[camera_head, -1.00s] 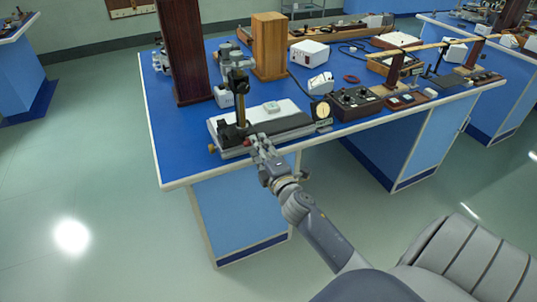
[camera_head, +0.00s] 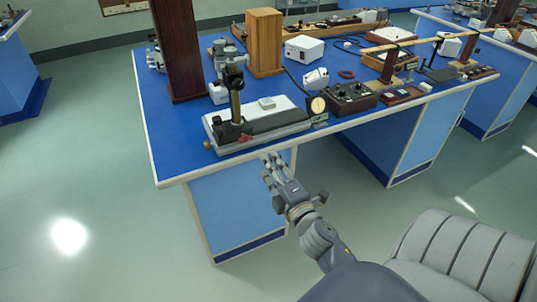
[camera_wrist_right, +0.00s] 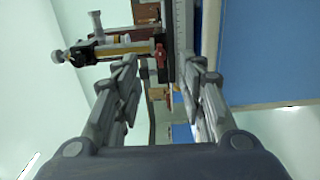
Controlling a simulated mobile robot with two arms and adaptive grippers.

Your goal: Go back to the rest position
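My right gripper (camera_head: 272,163) hangs in front of the near edge of the blue bench (camera_head: 175,150), below and apart from the instrument on it. In the right wrist view the two fingers of the right gripper (camera_wrist_right: 165,75) stand apart with nothing between them. The instrument (camera_head: 265,122) has a white base, a dark upright column and a small red part (camera_head: 245,137) near its front left. The red part also shows in the right wrist view (camera_wrist_right: 161,55), beyond the fingers. My left gripper is not in view.
A tall dark wooden post (camera_head: 178,50) and a lighter wooden block (camera_head: 264,42) stand behind the instrument. A black control box (camera_head: 350,98) and other devices fill the bench's right side. The floor (camera_head: 90,190) at left is clear.

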